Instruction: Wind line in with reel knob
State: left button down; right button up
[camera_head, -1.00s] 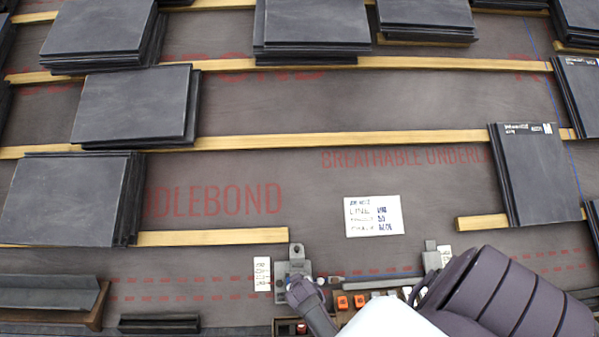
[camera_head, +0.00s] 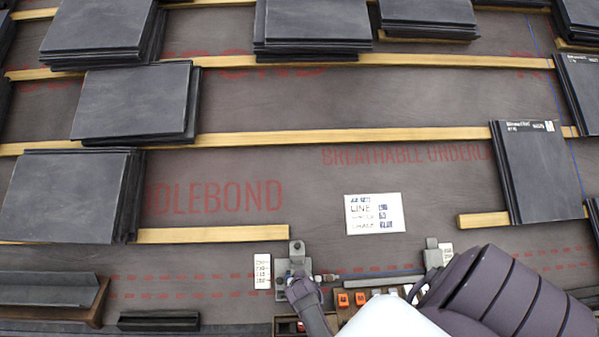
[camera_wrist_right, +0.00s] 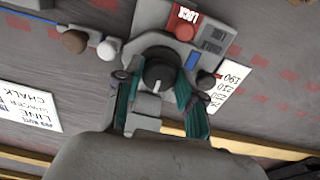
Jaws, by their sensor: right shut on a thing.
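The grey line reel (camera_head: 297,256) is fixed at the lower middle of the head view, and its body also shows in the right wrist view (camera_wrist_right: 148,20). Its dark round knob (camera_wrist_right: 159,74) has a pale pointer mark. My right gripper (camera_wrist_right: 162,88) has its teal-lined fingers on either side of the knob and is shut on it. In the head view my right gripper (camera_head: 303,290) covers the knob. A red lock button (camera_wrist_right: 184,23) sits beside the knob on the reel. My left gripper is not in view.
A white note (camera_head: 375,214) lies on the underlay above the reel. A tool tray (camera_head: 343,318) with orange and white pieces is at the lower edge, partly behind my right arm. Dark slate stacks (camera_head: 70,195) rest on wooden battens (camera_head: 330,138).

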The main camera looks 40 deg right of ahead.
jog(key=shift+s, duration=0.1)
jog(key=o, duration=1.1)
jog(key=shift+o, duration=0.2)
